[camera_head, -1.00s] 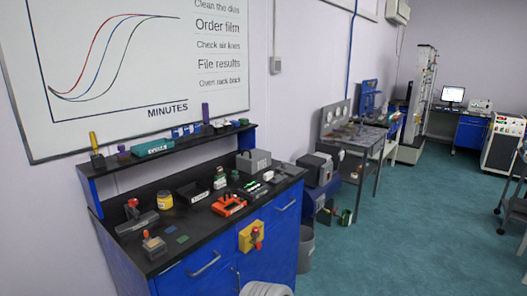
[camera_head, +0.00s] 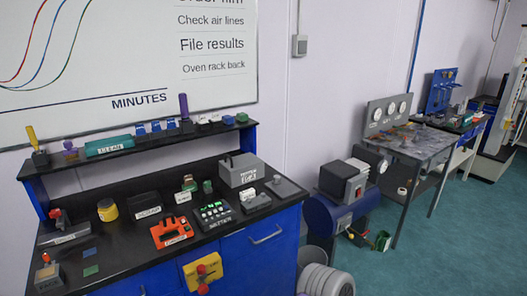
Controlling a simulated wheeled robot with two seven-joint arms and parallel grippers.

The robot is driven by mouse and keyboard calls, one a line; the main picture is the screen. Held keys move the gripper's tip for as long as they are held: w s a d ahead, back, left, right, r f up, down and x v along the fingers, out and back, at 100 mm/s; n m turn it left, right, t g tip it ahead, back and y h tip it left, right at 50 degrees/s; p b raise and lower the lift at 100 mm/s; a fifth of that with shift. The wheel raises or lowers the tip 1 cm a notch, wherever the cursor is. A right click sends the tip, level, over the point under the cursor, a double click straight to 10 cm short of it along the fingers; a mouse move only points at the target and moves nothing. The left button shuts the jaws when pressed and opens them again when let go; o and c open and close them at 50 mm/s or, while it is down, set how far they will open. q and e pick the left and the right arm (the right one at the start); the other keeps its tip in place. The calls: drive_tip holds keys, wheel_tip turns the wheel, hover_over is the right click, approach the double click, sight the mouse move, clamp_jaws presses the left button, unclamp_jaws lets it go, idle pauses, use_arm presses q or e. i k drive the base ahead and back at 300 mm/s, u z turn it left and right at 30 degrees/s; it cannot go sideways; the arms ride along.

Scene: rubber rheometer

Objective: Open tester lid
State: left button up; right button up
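I cannot make out a tester with a lid for certain in the head view. A grey box with a label (camera_head: 243,172) stands at the back right of the black-topped blue bench (camera_head: 270,215); I cannot tell whether it has a lid. Neither of my grippers can be made out in this view.
Beyond are a blue machine (camera_head: 345,200) on the floor and a grey table (camera_head: 420,148). Teal floor (camera_head: 440,255) is clear at right.

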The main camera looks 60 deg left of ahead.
sight(246, 160)
drive_tip(key=i, duration=0.35)
drive_tip(key=u, duration=0.8)
